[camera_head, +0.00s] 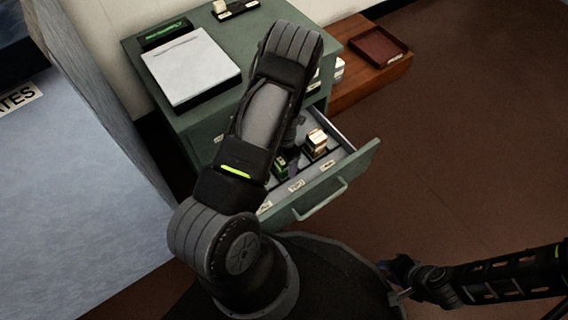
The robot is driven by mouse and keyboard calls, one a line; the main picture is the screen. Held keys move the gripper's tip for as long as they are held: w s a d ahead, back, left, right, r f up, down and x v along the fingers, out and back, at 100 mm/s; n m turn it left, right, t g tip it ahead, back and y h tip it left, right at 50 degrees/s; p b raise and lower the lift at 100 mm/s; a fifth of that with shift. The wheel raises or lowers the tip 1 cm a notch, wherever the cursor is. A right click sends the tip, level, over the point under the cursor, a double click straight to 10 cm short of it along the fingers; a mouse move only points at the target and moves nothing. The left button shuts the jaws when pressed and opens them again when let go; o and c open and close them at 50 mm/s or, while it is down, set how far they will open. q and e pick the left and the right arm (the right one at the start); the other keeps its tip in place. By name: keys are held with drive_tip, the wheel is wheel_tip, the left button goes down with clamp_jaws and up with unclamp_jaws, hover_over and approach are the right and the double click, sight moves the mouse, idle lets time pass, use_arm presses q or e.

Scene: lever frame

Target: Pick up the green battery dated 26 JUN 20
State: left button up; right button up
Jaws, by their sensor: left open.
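A small dark green battery (281,165) stands in the open drawer (324,187) of the green cabinet. Its date is too small to read. My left arm reaches up across the middle of the view and down behind its own links to the drawer. My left gripper (292,152) is mostly hidden by that arm; its dark end shows low over the drawer, close beside the green battery. It is open, and I cannot tell whether it touches the battery. My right gripper (398,292) is low at the right, away from the drawer, and its jaws are unclear.
Gold-topped batteries (316,141) stand to the right in the same drawer. A white pad (191,67) and a green-faced device (166,34) lie on the cabinet top (252,30). A low wooden stand (352,83) holds a red-brown tray (378,47). The floor at right is clear.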

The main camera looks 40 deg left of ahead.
idle(0.4)
use_arm(q)
clamp_jaws()
idle(0.7)
